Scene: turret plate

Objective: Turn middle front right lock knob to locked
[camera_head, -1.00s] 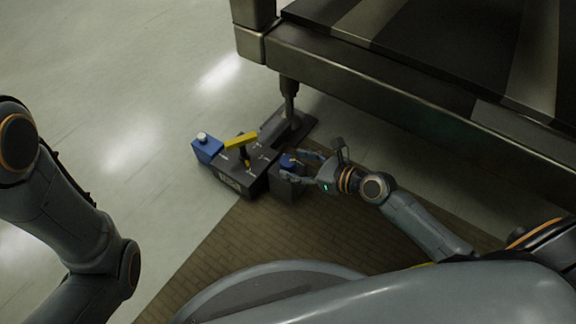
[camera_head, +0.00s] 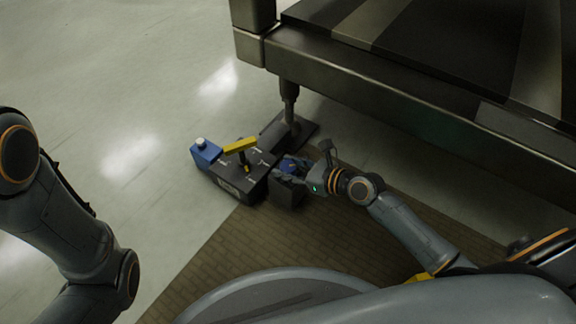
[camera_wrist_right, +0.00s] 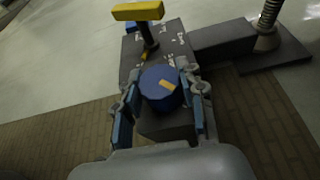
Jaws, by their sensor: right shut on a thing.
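The lock knob (camera_wrist_right: 161,91) is a round blue knob with an orange-yellow mark on top, on a dark block at the near right side of the dark turret unit (camera_head: 233,178). In the right wrist view the mark points to the lower right. My right gripper (camera_wrist_right: 163,103) has one finger on each side of the knob and is shut on it. In the head view the gripper (camera_head: 290,166) partly covers the knob (camera_head: 288,164). My left gripper is out of view; only my left arm shows at the left edge.
A yellow-handled lever (camera_head: 240,147) stands on top of the unit. A blue box with a white knob (camera_head: 205,150) sits at its left end. A foot plate with a post (camera_head: 290,122) is behind, under a large metal table (camera_head: 370,90). Floor at left is clear.

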